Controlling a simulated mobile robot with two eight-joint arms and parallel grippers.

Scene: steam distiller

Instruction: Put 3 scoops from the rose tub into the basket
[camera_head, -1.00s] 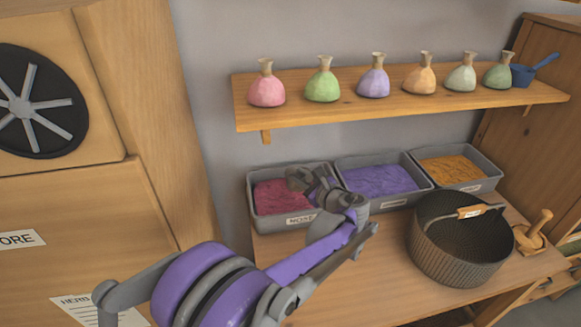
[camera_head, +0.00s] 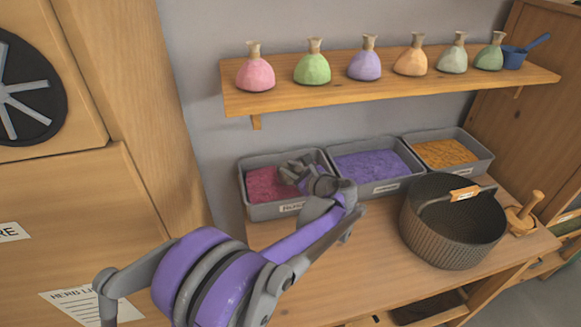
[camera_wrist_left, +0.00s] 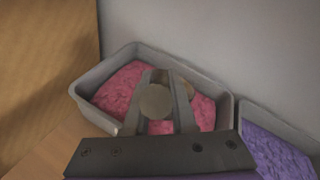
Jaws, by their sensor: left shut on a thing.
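The rose tub (camera_head: 262,211) is a grey bin of pink-red petals (camera_head: 266,184) at the left of the row on the bench. In the wrist view its rim (camera_wrist_left: 92,82) surrounds the petals (camera_wrist_left: 120,90). My left gripper (camera_head: 292,172) is over the tub's right part. It is shut on a round tan-grey piece (camera_wrist_left: 156,101), seen end-on between the fingers; this looks like a scoop handle. The scoop's bowl and any load are mostly hidden. The basket (camera_head: 445,240), dark and woven with a raised handle (camera_head: 465,193), stands right of the tub. My right gripper is not in view.
A purple-filled tub (camera_head: 372,190) and an orange-filled tub (camera_head: 481,165) stand right of the rose tub. A shelf (camera_head: 400,84) with several coloured pouches hangs above. A wooden piece (camera_head: 522,221) stands right of the basket. The bench front (camera_head: 350,270) is clear.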

